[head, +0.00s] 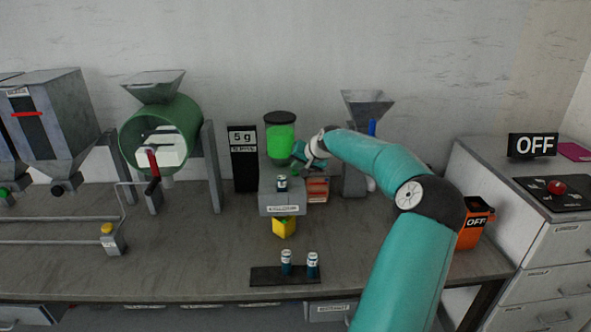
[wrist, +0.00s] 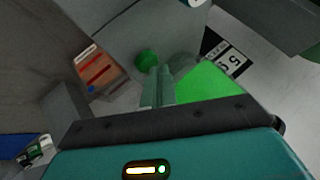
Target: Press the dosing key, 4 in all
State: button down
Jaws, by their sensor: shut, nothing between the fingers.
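The dosing unit has a grey body (head: 283,202) with a green-filled container (head: 280,140) under a dark lid. A round green key (wrist: 148,58) shows on a grey surface in the wrist view, just beyond my fingertips. A display (head: 242,137) left of the unit reads "5 g"; it also shows in the wrist view (wrist: 228,58). My gripper (head: 299,153) is at the right side of the green container, with its fingers (wrist: 159,72) shut together and empty. I cannot tell whether the fingertips touch the key.
Two bottles (head: 312,262) stand on a dark mat (head: 262,279) in front. A red-orange box (head: 317,190) is close right of the unit. An orange box (head: 470,235) reads "OFF".

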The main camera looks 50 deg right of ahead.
jog(key=shift+r, duration=1)
notch_tip(320, 180, up, 5)
dwell(0.3)
dwell(0.8)
